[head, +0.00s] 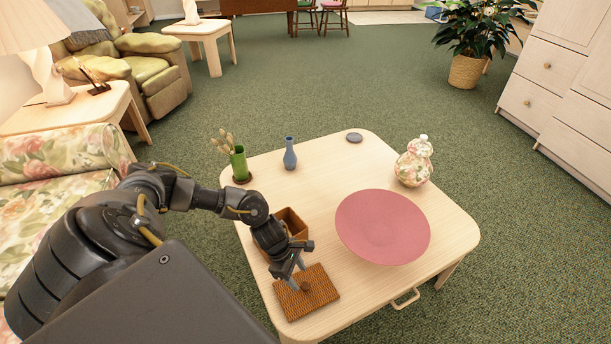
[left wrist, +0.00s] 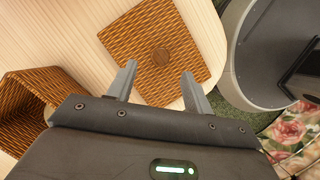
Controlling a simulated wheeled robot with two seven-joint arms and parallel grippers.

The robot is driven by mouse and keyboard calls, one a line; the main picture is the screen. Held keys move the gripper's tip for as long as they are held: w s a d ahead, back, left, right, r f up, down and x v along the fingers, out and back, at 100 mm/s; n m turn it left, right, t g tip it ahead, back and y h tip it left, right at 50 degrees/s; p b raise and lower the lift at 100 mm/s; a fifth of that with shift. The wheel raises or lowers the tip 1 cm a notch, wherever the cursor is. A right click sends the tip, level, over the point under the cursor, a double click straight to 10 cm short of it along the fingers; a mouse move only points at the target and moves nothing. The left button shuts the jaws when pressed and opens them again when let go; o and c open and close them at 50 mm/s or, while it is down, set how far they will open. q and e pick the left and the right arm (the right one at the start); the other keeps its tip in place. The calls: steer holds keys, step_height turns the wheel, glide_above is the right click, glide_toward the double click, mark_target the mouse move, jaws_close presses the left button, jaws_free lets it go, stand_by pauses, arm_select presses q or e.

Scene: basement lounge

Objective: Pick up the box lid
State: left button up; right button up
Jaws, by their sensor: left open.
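The box lid (head: 318,294) is a flat, square, brown woven piece with a small round knob. It lies on the light wooden coffee table (head: 335,325) near its front left corner. In the left wrist view the lid (left wrist: 180,35) shows with its knob in the middle. My left gripper (head: 299,284) is over the lid, close to the knob. Its two fingers (left wrist: 158,88) are apart with nothing between them. The open woven box (head: 292,222) stands just behind, partly hidden by my arm; it also shows in the left wrist view (left wrist: 40,88). My right gripper is not in view.
A wide pink dish (head: 382,227) sits right of the box and lid. A floral jar (head: 414,162), a blue vase (head: 290,154), a green vase (head: 239,164) and a grey disc (head: 354,137) stand farther back. A floral sofa (head: 65,170) is at left.

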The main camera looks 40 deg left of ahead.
mark_target(305, 285)
arm_select(q)
steer(key=x, duration=0.5)
steer(key=shift+d, duration=0.15)
steer(key=shift+w, duration=0.1)
jaws_close()
steer(key=shift+r, duration=0.1)
